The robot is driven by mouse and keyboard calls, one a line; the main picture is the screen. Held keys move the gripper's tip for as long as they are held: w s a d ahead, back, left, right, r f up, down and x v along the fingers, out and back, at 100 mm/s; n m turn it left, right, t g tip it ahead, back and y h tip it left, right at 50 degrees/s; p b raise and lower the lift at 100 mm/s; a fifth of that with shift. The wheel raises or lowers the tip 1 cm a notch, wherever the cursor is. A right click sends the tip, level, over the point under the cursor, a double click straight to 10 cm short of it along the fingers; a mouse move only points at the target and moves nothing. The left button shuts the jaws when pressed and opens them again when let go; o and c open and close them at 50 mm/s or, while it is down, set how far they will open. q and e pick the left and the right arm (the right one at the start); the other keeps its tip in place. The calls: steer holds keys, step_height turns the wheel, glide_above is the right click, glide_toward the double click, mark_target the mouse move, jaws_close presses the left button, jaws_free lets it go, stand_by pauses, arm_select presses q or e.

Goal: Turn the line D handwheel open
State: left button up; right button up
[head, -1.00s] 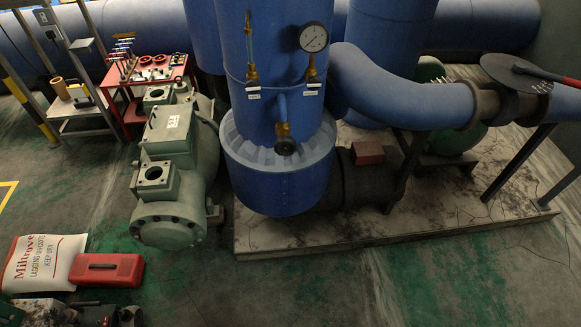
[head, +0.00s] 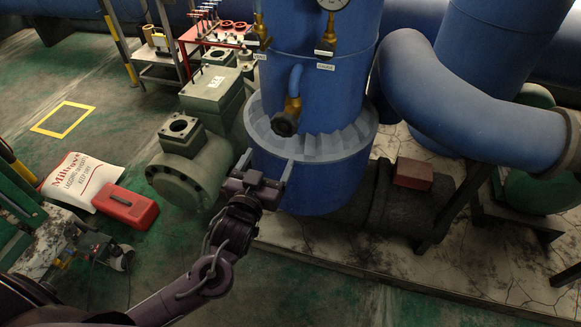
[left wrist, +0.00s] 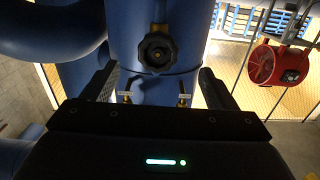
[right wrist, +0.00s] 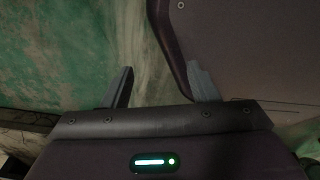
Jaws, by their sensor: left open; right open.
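A small dark handwheel (head: 285,124) sits on a brass valve (head: 293,104) at the end of a short blue elbow pipe, on the front of the blue column. I cannot read a line letter on it. My left gripper (head: 267,165) is open and empty, just below and left of the handwheel, pointing toward the column. In the left wrist view the knobbed handwheel (left wrist: 157,52) shows face-on between the spread fingers, beyond their tips and untouched. My right gripper (right wrist: 160,70) is open and empty in the right wrist view, with floor behind it.
A ribbed blue collar (head: 335,150) rings the column below the valve. A green-grey compressor (head: 195,155) stands left, close to my left arm. A gauge and labelled brass fittings (head: 325,47) are above. A red toolbox (head: 125,206) and a white sack (head: 82,182) lie on the floor.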

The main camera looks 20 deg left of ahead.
mark_target(283, 128)
arm_select(q)
steer(key=w+b, duration=0.1)
steer(key=w, duration=0.2)
steer(key=w+b, duration=0.2)
steer(key=w, duration=0.1)
steer(key=w+r+b, duration=0.1)
steer(key=w, duration=0.2)
steer(key=shift+d+b, duration=0.25)
steer(key=shift+b, duration=0.15)
steer(key=shift+w+r, duration=0.1)
steer(key=shift+c, duration=0.6)
steer(key=c, duration=0.8)
steer(key=n+p, duration=0.1)
steer(key=n, duration=0.2)
steer(key=shift+r+n, duration=0.1)
steer(key=shift+n, duration=0.3)
steer(key=shift+c, duration=0.2)
steer(key=shift+n, duration=0.6)
arm_select(e)
steer(key=w+a, duration=0.1)
steer(key=w, duration=0.5)
steer(key=shift+w+f, duration=0.3)
steer(key=shift+f, duration=0.05)
steer(key=shift+a, duration=0.1)
